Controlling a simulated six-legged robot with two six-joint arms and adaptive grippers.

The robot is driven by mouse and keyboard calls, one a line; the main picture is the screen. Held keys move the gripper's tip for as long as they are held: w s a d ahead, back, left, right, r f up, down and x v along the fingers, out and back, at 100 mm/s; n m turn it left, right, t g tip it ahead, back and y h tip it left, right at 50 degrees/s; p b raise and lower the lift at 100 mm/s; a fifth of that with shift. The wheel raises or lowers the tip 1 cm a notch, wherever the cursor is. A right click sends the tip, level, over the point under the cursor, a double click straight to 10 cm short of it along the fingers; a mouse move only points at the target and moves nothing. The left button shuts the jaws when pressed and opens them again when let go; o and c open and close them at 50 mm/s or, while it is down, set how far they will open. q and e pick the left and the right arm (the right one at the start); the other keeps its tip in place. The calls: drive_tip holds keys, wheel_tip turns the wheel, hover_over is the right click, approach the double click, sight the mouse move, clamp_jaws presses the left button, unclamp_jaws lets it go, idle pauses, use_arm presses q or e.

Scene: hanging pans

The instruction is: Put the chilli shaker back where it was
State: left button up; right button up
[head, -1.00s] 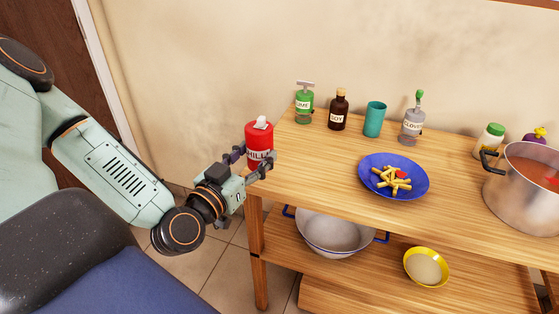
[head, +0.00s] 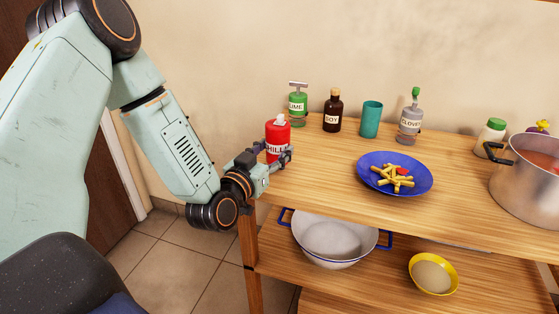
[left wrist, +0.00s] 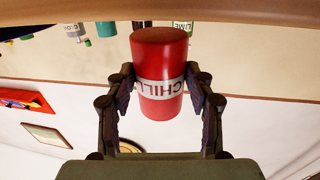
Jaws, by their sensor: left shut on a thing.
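The red chilli shaker (head: 278,136) with its white label and white top is upright at the left end of the wooden table (head: 320,165). My left gripper (head: 284,157) is shut on the chilli shaker, with a finger on each side. In the left wrist view the shaker (left wrist: 158,75) appears upside down between the dark fingers of the gripper (left wrist: 159,92). Whether its base touches the tabletop is hard to tell. The green lime bottle (head: 298,105) stands just behind it. My right gripper does not show.
A dark soy bottle (head: 333,110), a teal cup (head: 371,119) and a clove bottle (head: 410,122) stand along the back. A blue plate of fries (head: 425,178) and a steel pot (head: 520,185) are to the right. Bare wood lies between shaker and plate.

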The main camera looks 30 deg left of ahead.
sight(279, 153)
use_arm(q)
drive_tip(key=shift+w+a+f, duration=0.1)
drive_tip(key=shift+w+f, duration=0.05)
drive_tip(key=shift+w, duration=0.15)
drive_tip(key=shift+w+f+b, duration=0.85)
drive_tip(key=shift+w+b, duration=0.05)
drive_tip(key=shift+w, duration=0.25)
drive_tip(key=shift+w+f, duration=0.25)
drive_tip(key=shift+w, duration=0.15)
drive_tip(key=shift+s+a+r, duration=0.1)
drive_tip(key=shift+s, duration=0.15)
drive_tip(key=o, duration=1.2)
drive_tip(key=shift+f, duration=0.25)
drive_tip(key=shift+o, duration=0.2)
drive_tip(key=shift+r, duration=0.1)
